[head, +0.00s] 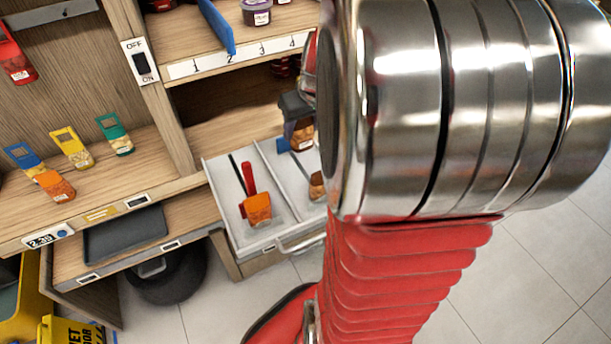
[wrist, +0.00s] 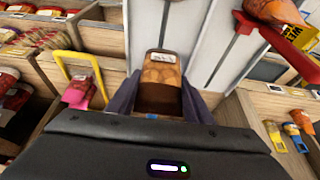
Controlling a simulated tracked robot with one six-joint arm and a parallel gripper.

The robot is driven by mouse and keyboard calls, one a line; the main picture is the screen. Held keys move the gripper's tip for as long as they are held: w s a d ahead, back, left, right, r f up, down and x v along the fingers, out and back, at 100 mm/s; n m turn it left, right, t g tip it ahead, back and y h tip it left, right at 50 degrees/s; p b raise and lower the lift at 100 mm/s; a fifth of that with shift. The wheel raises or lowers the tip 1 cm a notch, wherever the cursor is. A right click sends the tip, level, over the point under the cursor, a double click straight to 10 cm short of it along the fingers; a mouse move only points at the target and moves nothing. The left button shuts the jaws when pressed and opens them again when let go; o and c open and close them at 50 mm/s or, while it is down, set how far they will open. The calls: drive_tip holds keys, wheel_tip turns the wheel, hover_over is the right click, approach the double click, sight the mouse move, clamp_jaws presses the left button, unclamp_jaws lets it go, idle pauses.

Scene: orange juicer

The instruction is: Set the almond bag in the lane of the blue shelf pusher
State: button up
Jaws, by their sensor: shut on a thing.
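My gripper (wrist: 158,92) is shut on the almond bag (wrist: 160,78), a brown bag with a pale label, held between its dark fingers. In the head view the bag (head: 300,133) hangs over the right part of the white drawer, partly hidden by my arm.
The open white drawer (head: 226,200) juts out from the shelf unit, with a red pusher (head: 249,178) and an orange bag (head: 258,208) inside. A dark tray (head: 125,232) lies below the shelf.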

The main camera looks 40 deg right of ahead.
sight(303, 146)
drive_tip(key=shift+s+d, duration=0.15)
drive_tip(key=shift+f, duration=3.1)
drive_tip(key=shift+f, duration=0.1)
drive_tip(key=shift+f, duration=1.75)
drive_tip(key=o, duration=1)
drive_tip(key=shift+f, duration=0.1)
drive_tip(key=shift+o, duration=0.2)
